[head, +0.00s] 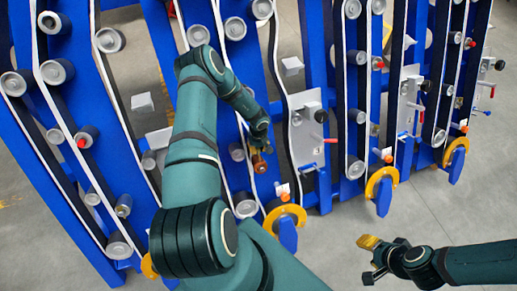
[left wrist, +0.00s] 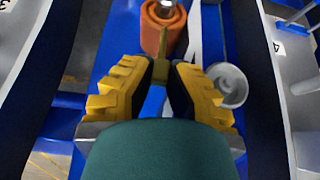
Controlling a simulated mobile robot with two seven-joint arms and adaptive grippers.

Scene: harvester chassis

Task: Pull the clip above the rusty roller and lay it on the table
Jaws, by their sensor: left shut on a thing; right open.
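The rusty roller (head: 260,164) is a small orange-brown cylinder on a blue upright in the head view. It is also at the top of the left wrist view (left wrist: 163,27). My left gripper (head: 262,146) is right at the roller. In the left wrist view its yellow ridged fingers (left wrist: 160,75) are shut on a narrow olive-brown clip (left wrist: 161,68), which stands in front of the roller's lower part. I cannot tell whether the clip still touches the frame. My right gripper (head: 368,260) is open and empty above the floor at the lower right. No table shows.
Blue uprights with belts and several grey rollers (head: 109,40) surround my left arm. A grey plate with a red-handled lever (head: 305,130) stands right of the left gripper. Yellow rings (head: 285,217) line the lower frame.

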